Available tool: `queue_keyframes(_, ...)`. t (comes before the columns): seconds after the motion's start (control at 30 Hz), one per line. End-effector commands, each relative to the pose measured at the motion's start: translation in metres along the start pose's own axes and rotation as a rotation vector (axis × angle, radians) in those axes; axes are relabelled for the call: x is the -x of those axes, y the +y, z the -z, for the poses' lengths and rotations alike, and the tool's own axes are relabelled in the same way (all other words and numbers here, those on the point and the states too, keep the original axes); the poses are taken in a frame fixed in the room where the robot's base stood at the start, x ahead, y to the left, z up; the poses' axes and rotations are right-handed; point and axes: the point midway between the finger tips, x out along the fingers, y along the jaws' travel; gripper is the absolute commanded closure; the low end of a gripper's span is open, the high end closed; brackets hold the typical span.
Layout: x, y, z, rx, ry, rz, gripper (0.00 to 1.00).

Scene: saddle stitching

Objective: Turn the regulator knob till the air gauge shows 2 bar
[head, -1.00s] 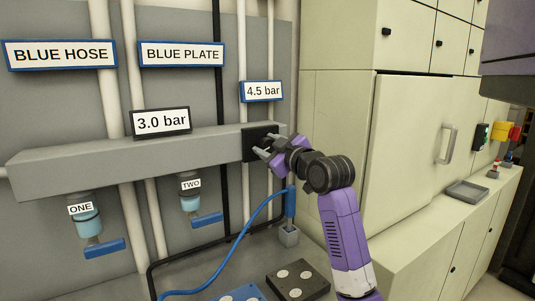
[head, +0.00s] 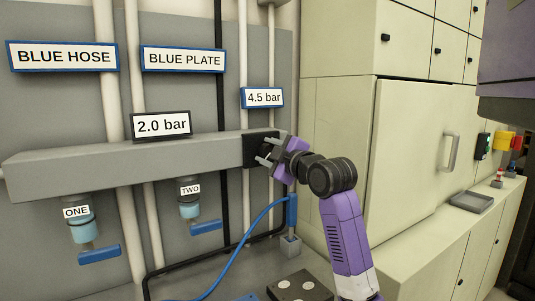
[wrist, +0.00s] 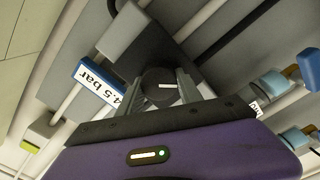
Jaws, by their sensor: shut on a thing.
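The air gauge (head: 162,125), a dark-framed display on top of the grey bar, reads 2.0 bar. The regulator knob (wrist: 158,82) is a dark round knob with a pale line mark. It is on the black block (head: 255,149) at the right end of the bar. My gripper (head: 268,151) is at this block. In the wrist view its two fingers stand on either side of the knob, shut on it. In the head view the knob is mostly hidden by the fingers.
A sign (head: 262,98) reading 4.5 bar is on the pipe above my gripper. Valves ONE (head: 80,230) and TWO (head: 191,205) hang under the bar with blue handles. A blue hose (head: 240,240) curves below my arm. A pale cabinet (head: 400,150) stands right.

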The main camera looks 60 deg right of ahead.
Motion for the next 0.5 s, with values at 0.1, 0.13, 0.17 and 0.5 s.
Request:
queue_keyframes(0.1,-0.0001,-0.0013,0.0001,-0.001,0.000,0.003,0.98)
queue_keyframes(0.13,-0.0001,-0.0013,0.0001,-0.001,0.000,0.003,0.98)
queue_keyframes(0.17,-0.0001,-0.0013,0.0001,-0.001,0.000,0.003,0.98)
queue_keyframes(0.5,-0.0001,-0.0008,0.0000,-0.002,0.000,0.002,0.36)
